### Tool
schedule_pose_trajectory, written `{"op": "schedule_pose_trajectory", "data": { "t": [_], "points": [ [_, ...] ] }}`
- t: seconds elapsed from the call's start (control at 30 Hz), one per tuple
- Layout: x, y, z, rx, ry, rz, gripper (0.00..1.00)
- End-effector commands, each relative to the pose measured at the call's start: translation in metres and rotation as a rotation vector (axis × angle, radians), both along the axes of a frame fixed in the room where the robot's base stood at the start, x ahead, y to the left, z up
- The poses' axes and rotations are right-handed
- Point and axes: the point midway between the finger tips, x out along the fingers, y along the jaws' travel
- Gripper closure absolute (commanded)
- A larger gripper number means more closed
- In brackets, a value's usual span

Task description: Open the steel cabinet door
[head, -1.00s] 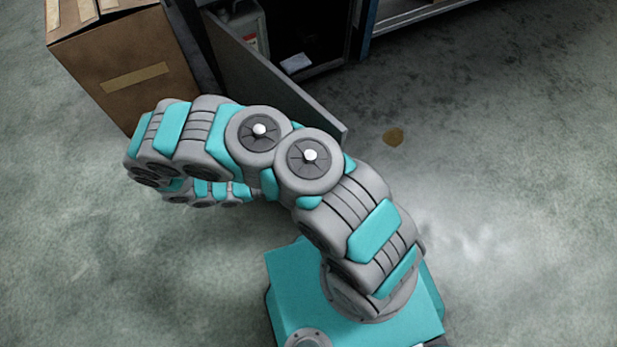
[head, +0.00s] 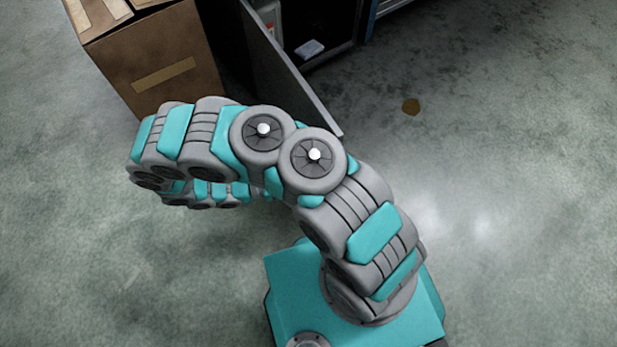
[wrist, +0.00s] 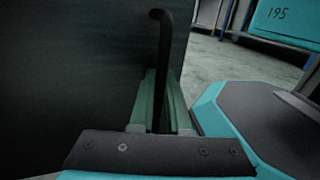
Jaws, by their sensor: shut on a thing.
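The steel cabinet door (head: 292,78) is a grey panel standing ajar, angled out from the dark cabinet (head: 335,62) in the head view. In the wrist view the door (wrist: 75,65) fills the left as a dark surface. Its handle (wrist: 164,45) is a black upright bar with a bent top. My gripper (wrist: 161,112) has green fingers shut on the handle, one on each side of it. In the head view my arm hides the gripper and the handle.
A cardboard box (head: 165,75) with tape stands left of the cabinet. Inside the cabinet are a pale container (head: 268,18) and a small white item (head: 310,48). A brown spot (head: 411,107) marks the floor. The floor right of my base is clear.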

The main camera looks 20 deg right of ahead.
Motion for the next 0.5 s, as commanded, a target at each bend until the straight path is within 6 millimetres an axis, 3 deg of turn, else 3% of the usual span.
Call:
{"op": "schedule_pose_trajectory", "data": {
  "t": [0.47, 0.5],
  "points": [
    [0.0008, 0.0002, 0.0001, 0.000, 0.000, 0.002, 1.00],
    [0.0009, 0.0002, 0.0001, 0.000, -0.001, 0.002, 0.81]
  ]
}}
